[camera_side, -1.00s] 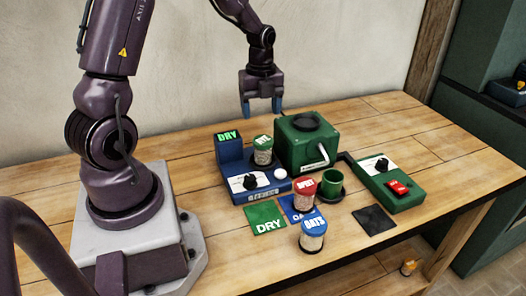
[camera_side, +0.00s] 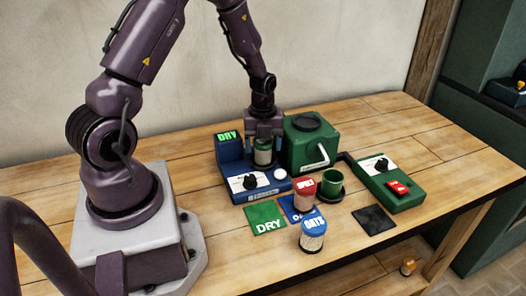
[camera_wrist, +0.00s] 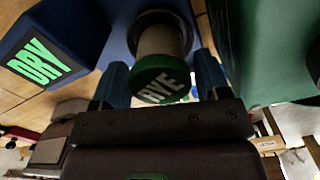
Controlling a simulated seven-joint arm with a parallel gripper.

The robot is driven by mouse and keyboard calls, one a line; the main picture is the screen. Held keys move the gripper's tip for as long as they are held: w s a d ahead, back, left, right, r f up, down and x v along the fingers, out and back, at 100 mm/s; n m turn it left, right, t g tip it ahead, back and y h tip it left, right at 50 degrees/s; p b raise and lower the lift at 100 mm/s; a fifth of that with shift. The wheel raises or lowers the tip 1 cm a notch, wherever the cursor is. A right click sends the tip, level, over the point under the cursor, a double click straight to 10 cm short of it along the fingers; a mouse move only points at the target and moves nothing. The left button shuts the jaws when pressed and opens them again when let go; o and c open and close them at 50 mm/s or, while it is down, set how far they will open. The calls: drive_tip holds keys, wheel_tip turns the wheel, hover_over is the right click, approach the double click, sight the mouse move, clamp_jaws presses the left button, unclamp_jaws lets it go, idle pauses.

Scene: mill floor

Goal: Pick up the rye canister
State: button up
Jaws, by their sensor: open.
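The rye canister (camera_side: 263,157), a clear jar with a green lid, stands on the blue machine (camera_side: 238,190) with the DRY display. Its lid marked RYE shows in the wrist view (camera_wrist: 162,84). My gripper (camera_side: 264,148) is lowered over it, pointing down. The wrist view shows my blue fingers (camera_wrist: 160,78) open, one on each side of the canister. I cannot tell whether either finger touches it.
The green grinder (camera_side: 312,142) stands close to the right of my gripper. A red-lidded canister (camera_side: 304,190), a blue-lidded OATS canister (camera_side: 313,234) and a green cup (camera_side: 331,183) stand in front. A green control box (camera_side: 388,185) is at right.

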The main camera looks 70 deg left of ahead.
drive_tip(key=shift+f, duration=1.25)
drive_tip(key=c, duration=0.9)
drive_tip(key=shift+r, duration=0.1)
